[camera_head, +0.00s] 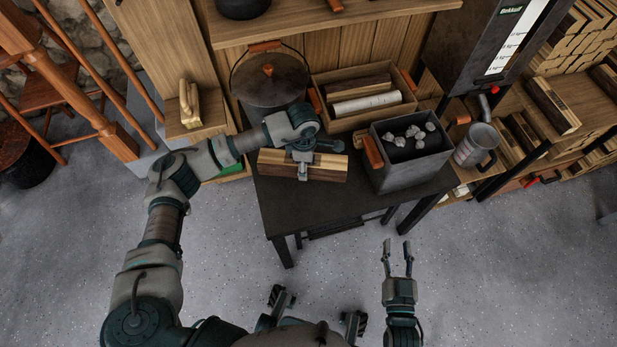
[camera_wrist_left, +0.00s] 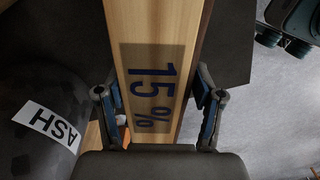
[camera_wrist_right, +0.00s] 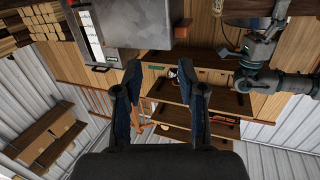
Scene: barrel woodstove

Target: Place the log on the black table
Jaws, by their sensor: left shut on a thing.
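The log (camera_head: 326,166) is a split piece of light and dark wood at the front left of the black table (camera_head: 290,205). My left gripper (camera_head: 303,170) is over its middle with the fingers shut around its sides. In the left wrist view the log (camera_wrist_left: 157,60) runs between the fingers of my left gripper (camera_wrist_left: 160,100) and carries the marking "15 %". The head view does not clearly show whether the log touches the tabletop. My right gripper (camera_head: 397,246) is open and empty, over the floor in front of the table; it also shows in the right wrist view (camera_wrist_right: 160,80).
The floor in front is clear.

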